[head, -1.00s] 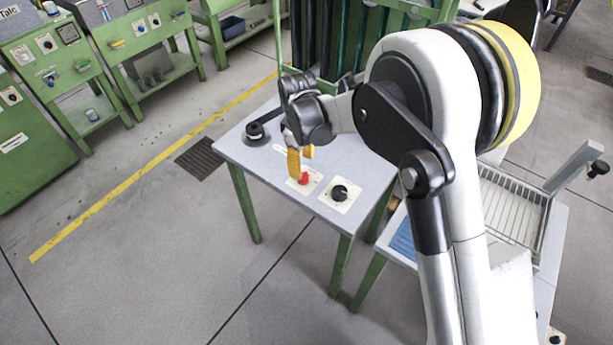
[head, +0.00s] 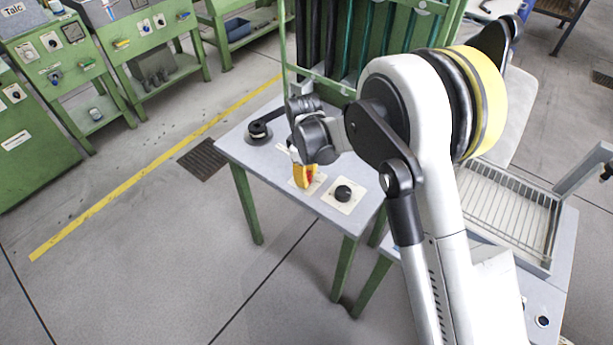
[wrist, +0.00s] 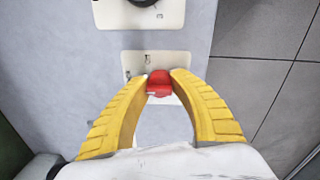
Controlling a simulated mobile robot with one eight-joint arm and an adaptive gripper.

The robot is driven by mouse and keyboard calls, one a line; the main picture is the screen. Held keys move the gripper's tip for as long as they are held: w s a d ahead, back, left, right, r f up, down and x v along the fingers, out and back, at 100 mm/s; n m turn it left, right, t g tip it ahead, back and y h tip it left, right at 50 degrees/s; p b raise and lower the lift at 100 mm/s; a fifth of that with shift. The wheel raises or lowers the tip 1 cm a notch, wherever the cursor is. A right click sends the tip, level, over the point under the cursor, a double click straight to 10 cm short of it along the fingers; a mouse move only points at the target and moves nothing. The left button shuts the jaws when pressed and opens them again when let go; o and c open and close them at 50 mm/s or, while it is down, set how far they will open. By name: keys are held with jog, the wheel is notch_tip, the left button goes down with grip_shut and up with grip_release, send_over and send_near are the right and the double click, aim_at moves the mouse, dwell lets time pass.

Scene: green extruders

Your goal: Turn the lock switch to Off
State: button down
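The lock switch is a red knob (wrist: 159,84) on a pale square plate (wrist: 133,62), set in the grey table top. In the wrist view the yellow fingers of my gripper (wrist: 159,78) stand on either side of the red knob, their tips close against it. Whether both tips press on it I cannot tell. In the head view my gripper (head: 304,178) points down at the red knob (head: 310,176), which is partly hidden by the fingers. The knob's exact setting is not readable.
A black dial (head: 343,193) on its own pale plate is beside the switch, near the table's front corner. A black crank handle (head: 258,130) is at the table's left. Green cabinet framing (head: 335,83) stands behind. A wire tray (head: 505,213) is to the right.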

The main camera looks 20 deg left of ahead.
jog(key=shift+m, duration=0.3)
jog(key=m, duration=1.1)
jog(key=shift+b, duration=0.3)
jog(key=shift+m, duration=0.3)
jog(key=c, duration=1.1)
grip_release()
jog(key=shift+r, duration=0.1)
jog(key=r, duration=1.2)
jog(key=shift+s+a, duration=0.1)
jog(key=shift+a, duration=0.25)
